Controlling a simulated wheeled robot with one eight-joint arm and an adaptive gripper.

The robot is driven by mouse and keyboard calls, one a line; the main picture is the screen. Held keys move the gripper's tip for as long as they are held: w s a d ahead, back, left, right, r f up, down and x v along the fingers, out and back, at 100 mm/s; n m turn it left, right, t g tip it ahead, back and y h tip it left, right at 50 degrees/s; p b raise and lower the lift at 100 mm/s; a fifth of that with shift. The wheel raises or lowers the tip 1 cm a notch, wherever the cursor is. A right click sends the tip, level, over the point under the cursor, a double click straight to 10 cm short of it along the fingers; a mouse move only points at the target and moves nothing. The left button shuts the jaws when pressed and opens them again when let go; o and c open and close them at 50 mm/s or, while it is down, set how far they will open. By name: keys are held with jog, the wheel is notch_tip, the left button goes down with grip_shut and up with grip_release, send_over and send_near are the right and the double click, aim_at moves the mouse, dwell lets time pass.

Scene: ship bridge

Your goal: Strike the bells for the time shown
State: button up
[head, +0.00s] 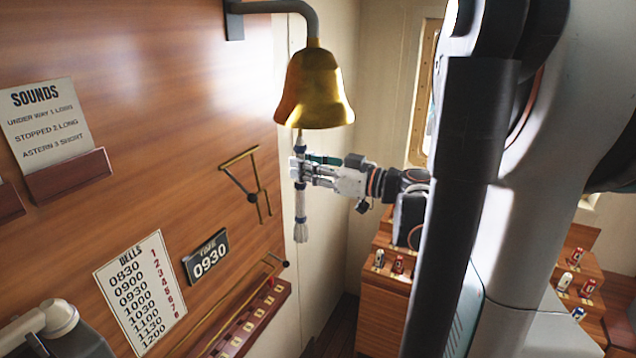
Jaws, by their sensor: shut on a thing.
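The brass bell (313,92) hangs from a dark bracket on the wood wall. A pale rope (300,228) with a tasselled end hangs below it. My gripper (300,171) is shut on the rope under the bell, reaching in from the right. The fingers hide part of the rope. The time plate (208,257) on the wall reads 0930. The BELLS card (140,292) lists times from 0830 to 1200 with red numbers; 0930 seems to stand beside 3.
A SOUNDS card (45,122) is at left. Wooden consoles (383,307) with small levers stand at right.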

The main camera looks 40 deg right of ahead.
jog(key=shift+w+d+f+b, duration=0.2)
jog(key=shift+d, duration=0.3)
jog(key=shift+w+d+f+b, duration=0.15)
jog(key=shift+d+f+b, duration=0.05)
jog(key=shift+d, duration=0.25)
jog(key=d, duration=0.1)
jog(key=w+d+b, duration=0.1)
jog(key=d, duration=0.1)
jog(key=w+d, duration=0.1)
jog(key=shift+d+f+b, duration=0.2)
jog(key=shift+f+b, duration=0.05)
jog(key=shift+b, duration=0.1)
grip_shut()
jog(key=o, duration=1)
grip_release()
jog(key=shift+a, duration=0.1)
jog(key=shift+s, duration=0.1)
jog(key=v, duration=0.8)
jog(key=shift+b, duration=0.3)
